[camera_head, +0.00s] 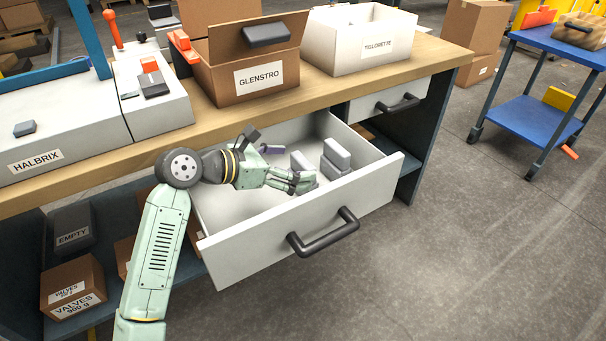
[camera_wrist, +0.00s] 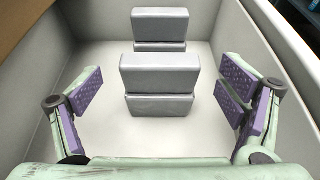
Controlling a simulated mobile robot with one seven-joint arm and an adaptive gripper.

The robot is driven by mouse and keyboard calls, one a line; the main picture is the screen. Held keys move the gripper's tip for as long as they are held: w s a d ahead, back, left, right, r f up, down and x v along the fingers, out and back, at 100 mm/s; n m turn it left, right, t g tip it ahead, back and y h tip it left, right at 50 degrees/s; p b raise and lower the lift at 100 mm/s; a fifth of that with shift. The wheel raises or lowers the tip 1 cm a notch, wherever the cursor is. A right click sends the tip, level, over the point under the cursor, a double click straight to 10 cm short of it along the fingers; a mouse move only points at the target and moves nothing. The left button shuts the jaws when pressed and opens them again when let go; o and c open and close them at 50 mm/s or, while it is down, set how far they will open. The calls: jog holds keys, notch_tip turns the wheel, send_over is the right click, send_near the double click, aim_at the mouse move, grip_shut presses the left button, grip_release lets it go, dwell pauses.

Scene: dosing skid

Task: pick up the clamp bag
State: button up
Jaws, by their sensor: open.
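Two grey block-shaped items stand in the open drawer (camera_head: 250,240), and neither shows a label, so I cannot tell for sure which is the clamp bag. The nearer one (camera_wrist: 160,75) is centred between my fingers in the wrist view; the other (camera_wrist: 158,25) stands just behind it. In the head view, one grey item (camera_head: 303,160) is partly hidden by my fingers and another (camera_head: 337,155) stands to its right. My gripper (camera_head: 301,182) is inside the drawer, open and empty. In the wrist view its purple-padded fingers (camera_wrist: 163,97) are spread, apart from the nearer item on both sides.
The drawer walls surround my gripper, and the drawer front has a dark handle (camera_head: 324,233). The wooden worktop (camera_head: 215,121) above carries a GLENSTRO carton (camera_head: 225,83) and a white TIGLORETTE box (camera_head: 335,58). A blue cart (camera_head: 540,117) stands at right. The floor in front is clear.

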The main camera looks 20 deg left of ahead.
jog(key=shift+w+d+f, duration=0.15)
jog(key=shift+w+d, duration=0.1)
jog(key=shift+w, duration=0.1)
jog(key=c, duration=1.7)
jog(key=shift+o, duration=0.2)
